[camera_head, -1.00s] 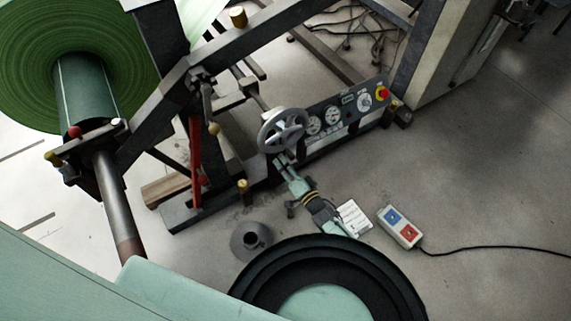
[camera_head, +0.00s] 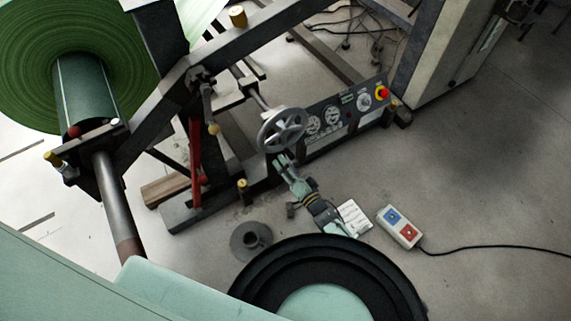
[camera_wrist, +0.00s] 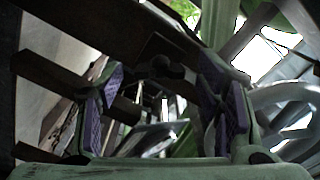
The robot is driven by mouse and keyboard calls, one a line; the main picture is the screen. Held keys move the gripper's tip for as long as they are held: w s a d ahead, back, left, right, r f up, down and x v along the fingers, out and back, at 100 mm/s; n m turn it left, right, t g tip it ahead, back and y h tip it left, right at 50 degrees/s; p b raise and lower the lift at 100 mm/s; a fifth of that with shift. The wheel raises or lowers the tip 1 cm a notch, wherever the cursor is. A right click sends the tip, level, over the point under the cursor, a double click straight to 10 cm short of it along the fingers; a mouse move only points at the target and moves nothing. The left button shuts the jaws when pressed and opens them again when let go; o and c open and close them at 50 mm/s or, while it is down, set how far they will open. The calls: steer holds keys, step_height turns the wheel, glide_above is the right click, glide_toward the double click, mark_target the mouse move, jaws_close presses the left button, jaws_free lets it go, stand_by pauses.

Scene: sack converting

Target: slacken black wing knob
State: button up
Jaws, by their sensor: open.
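In the wrist view, a dark lobed shape that looks like the black wing knob (camera_wrist: 166,67) sits ahead, between the fingertips and near their upper ends. It is dim, and its exact outline is hard to tell. My gripper (camera_wrist: 165,98) is open, with purple finger pads on either side and nothing held between them. In the head view my gripper (camera_head: 281,160) is just below the grey handwheel (camera_head: 283,130), beside the machine's dark lower frame. The knob cannot be made out in the head view.
The spoked handwheel also shows at the right of the wrist view (camera_wrist: 290,108). A gauge panel (camera_head: 340,115) with a red button lies right of it. A red lever (camera_head: 195,160) stands left. A grey flanged piece (camera_head: 251,240) and a cabled pendant (camera_head: 400,227) are on the floor.

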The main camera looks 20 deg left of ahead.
steer(key=v, duration=1.1)
steer(key=shift+s, duration=0.1)
